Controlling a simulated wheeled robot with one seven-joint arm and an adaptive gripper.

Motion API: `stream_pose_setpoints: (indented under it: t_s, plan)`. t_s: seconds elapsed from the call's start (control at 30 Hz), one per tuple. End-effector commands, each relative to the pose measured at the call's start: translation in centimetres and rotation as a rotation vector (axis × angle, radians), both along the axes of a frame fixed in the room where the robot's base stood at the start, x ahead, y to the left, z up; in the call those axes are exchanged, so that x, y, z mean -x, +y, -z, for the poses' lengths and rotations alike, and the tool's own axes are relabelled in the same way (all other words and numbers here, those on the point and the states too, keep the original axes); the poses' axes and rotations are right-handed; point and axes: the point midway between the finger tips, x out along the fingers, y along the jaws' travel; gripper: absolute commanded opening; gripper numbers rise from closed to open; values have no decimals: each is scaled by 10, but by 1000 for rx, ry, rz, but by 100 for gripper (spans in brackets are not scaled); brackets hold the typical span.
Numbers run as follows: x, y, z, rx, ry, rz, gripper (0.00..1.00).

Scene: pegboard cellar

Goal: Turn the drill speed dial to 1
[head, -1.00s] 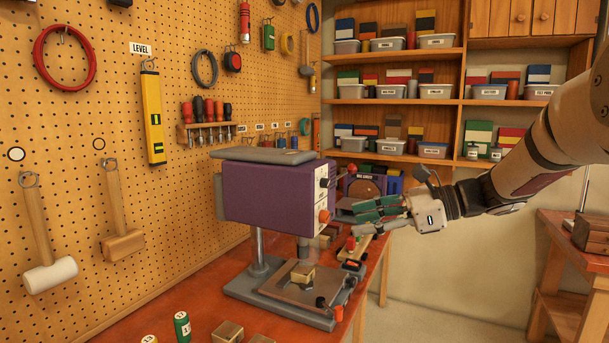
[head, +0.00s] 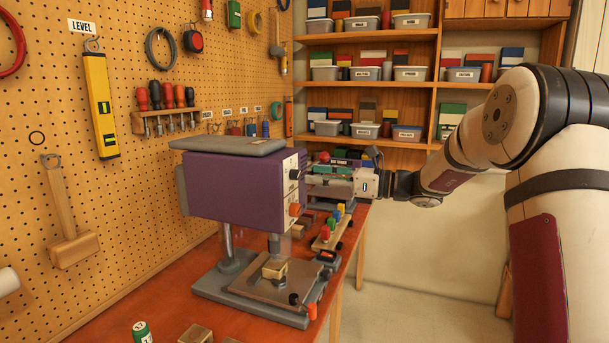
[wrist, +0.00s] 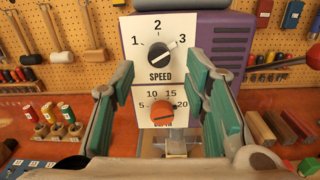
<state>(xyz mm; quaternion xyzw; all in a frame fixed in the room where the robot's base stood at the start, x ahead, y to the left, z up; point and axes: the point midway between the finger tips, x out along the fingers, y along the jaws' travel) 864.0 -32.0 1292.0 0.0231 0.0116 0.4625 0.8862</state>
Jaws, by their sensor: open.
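The purple drill press (head: 235,188) stands on the red workbench, its white front panel (wrist: 140,30) facing my wrist camera. The black speed dial (wrist: 158,55) sits below the numbers 1, 2 and 3, and its white mark points up and right, toward 3. An orange depth dial (wrist: 161,112) is below it. My gripper (wrist: 161,80) is open and empty, its green-padded fingers at either side of the panel in the wrist view, apart from the speed dial. In the head view the gripper (head: 325,177) is in front of the panel, level with the drill head.
A small block (head: 274,268) lies on the drill's base plate. Wooden blocks (wrist: 275,126) and numbered bottles (wrist: 46,115) stand to the sides on the bench. A red-knobbed lever (wrist: 285,64) sticks out at the right. The pegboard of tools (head: 120,180) is behind.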

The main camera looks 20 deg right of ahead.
Motion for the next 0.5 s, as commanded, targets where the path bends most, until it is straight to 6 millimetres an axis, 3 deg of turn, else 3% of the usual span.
stream_pose_setpoints:
  t_s: [0.2,0.5]
  plan:
    - [-17,26,0,1,1,-2,42]
    - [-24,34,0,1,1,1,42]
